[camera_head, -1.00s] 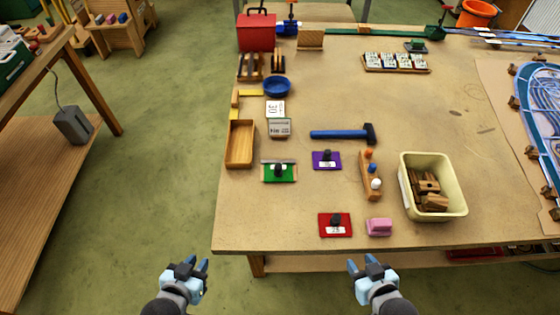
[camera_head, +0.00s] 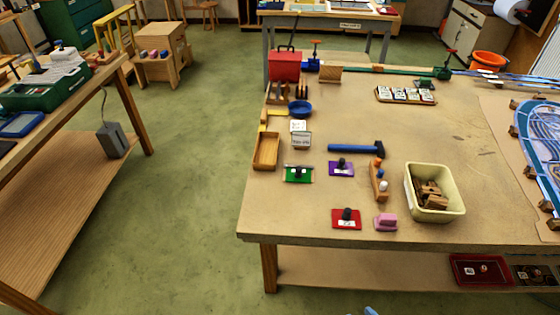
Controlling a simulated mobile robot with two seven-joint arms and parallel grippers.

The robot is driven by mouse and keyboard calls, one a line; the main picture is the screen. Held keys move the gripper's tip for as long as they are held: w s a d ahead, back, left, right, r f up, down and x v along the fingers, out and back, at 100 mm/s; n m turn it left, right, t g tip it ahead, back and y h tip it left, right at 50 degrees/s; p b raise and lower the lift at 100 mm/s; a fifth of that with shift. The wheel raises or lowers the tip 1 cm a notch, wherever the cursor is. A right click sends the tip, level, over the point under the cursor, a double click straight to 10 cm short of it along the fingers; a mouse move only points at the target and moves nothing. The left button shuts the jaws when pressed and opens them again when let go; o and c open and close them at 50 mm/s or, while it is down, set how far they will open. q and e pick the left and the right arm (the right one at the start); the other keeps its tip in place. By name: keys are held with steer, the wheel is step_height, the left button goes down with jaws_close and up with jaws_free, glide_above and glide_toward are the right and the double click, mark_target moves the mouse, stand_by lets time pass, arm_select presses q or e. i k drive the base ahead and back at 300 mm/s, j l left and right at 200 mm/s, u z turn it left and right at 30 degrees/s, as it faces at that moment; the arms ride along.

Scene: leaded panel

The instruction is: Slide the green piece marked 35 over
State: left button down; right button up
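The green piece (camera_head: 299,175) lies flat on the workbench, left of the middle, with a black knob and a white label too small to read. A purple piece (camera_head: 341,168) with a similar knob lies to its right. A red piece (camera_head: 347,219) lies nearer the front edge. My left gripper is out of view. Only a small blue tip of my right gripper (camera_head: 370,311) shows at the bottom edge, well short of the bench. Whether it is open cannot be seen.
A wooden tray (camera_head: 266,152) stands left of the green piece, and a blue hammer (camera_head: 355,149) lies behind the purple one. A pink block (camera_head: 386,222) and a cream bin (camera_head: 434,193) of wood blocks are to the right. Bare bench (camera_head: 290,212) lies in front of the green piece.

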mark_target(299, 174)
steer(key=j+u, duration=0.1)
steer(key=u, duration=1.55)
steer(key=i+j+u, duration=0.1)
steer(key=i+u, duration=0.15)
steer(key=i, duration=1.15)
steer(key=i+l+z, duration=0.1)
steer(key=i+z, duration=0.6)
steer(key=z, duration=0.15)
steer(key=i+j+z, duration=0.15)
steer(key=i+z, duration=0.25)
steer(key=i+l+z, duration=0.15)
steer(key=i+z, duration=1.15)
steer(key=z, duration=0.3)
steer(key=i+j+z, duration=0.1)
steer(key=z, duration=0.4)
steer(key=i+j+z, duration=0.15)
steer(key=z, duration=0.3)
